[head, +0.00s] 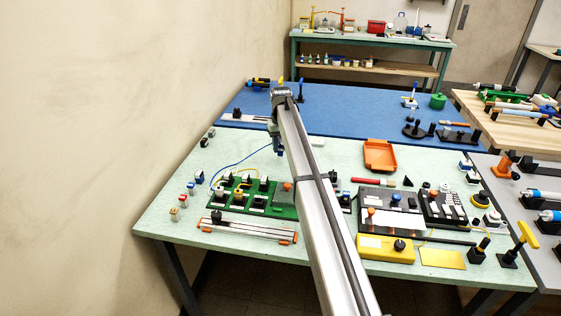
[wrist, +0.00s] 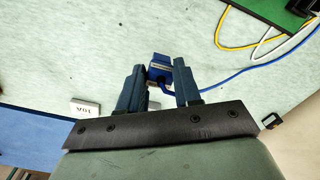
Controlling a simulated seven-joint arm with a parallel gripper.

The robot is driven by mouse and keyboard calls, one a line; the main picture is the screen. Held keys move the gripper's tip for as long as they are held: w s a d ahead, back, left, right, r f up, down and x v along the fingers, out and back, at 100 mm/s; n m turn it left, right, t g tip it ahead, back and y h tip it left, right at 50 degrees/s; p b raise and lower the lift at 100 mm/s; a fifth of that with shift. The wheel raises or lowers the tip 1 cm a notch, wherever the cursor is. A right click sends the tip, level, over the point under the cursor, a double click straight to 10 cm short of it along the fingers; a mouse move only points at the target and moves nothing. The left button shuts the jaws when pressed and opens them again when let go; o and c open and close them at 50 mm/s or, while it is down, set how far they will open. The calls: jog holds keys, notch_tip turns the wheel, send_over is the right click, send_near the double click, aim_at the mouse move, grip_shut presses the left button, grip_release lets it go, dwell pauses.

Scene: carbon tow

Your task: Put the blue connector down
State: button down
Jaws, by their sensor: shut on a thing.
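My gripper (wrist: 160,92) is shut on the blue connector (wrist: 161,66) in the wrist view, which shows at and beyond the fingertips. Its blue cable (wrist: 240,76) runs from it to the right, toward a green board (wrist: 301,6). I cannot tell whether the connector touches the table or hangs just above it. In the head view my gripper (head: 278,146) is over the back of the pale green table, small and partly hidden by my arm. The blue cable (head: 235,163) curves from it to the left of the board (head: 227,199). The connector cannot be made out there.
A small white labelled plate (wrist: 84,106) lies left of my gripper. The blue mat or table (head: 345,107) lies behind. An orange tray (head: 380,155), a black panel (head: 393,210) and a yellow meter (head: 385,248) stand to the right. Pale table left of the cable is mostly clear.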

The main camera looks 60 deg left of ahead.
aim_at(281, 155)
jog(key=shift+f, duration=3.25)
jog(key=c, duration=0.8)
grip_release()
jog(key=shift+f, duration=0.15)
jog(key=r, duration=1.2)
jog(key=shift+d+r, duration=0.2)
